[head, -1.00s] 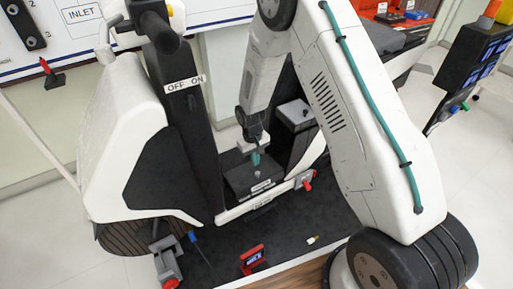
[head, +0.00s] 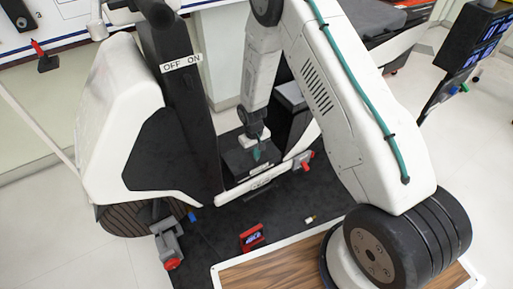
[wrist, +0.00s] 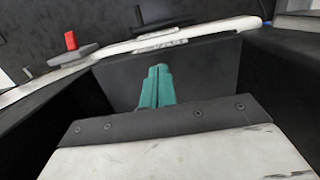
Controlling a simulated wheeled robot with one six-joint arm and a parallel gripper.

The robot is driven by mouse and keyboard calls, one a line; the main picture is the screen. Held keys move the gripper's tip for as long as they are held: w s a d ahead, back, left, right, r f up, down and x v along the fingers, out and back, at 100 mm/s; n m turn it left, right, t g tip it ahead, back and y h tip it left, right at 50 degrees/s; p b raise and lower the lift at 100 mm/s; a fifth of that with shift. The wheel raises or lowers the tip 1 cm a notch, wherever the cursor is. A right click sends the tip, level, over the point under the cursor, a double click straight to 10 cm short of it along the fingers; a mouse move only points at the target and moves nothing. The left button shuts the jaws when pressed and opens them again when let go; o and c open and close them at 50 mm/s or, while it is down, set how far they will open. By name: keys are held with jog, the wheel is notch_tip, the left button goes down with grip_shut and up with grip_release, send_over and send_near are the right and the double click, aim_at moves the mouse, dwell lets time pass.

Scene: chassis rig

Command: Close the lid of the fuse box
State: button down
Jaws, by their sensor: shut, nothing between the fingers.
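My gripper (head: 257,155) reaches down into the footwell of a white and black scooter. Its two teal fingertips are together with nothing between them, and they also show in the wrist view (wrist: 157,87). A flat dark panel (head: 236,162) lies under the fingertips; it fills the middle of the wrist view (wrist: 210,75). It may be the fuse box lid, but I cannot tell for sure. The fingertips are over or against the panel; contact is unclear. Small pale labels (wrist: 160,44) show at its far edge in the wrist view. Any hinge is hidden.
The scooter's dark front column with an OFF ON label (head: 181,62) stands left of my gripper. A red clamp (head: 303,160) is at the footwell's right. A red device (head: 251,238) lies on the black mat (head: 215,255). White floor is clear at lower left.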

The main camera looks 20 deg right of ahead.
jog(key=shift+s+f, duration=0.15)
jog(key=shift+s, duration=0.05)
notch_tip(320, 180, up, 14)
jog(key=shift+s+a, duration=0.15)
jog(key=shift+s, duration=0.3)
jog(key=s+d+r+m+t, duration=0.1)
jog(key=s+d+r, duration=0.1)
jog(key=s+r, duration=1.4)
jog(key=s+d+r+m+t, duration=0.1)
jog(key=s+d+r, duration=0.1)
jog(key=s+r, duration=1.4)
jog(key=shift+r+y, duration=0.3)
jog(key=shift+r, duration=0.65)
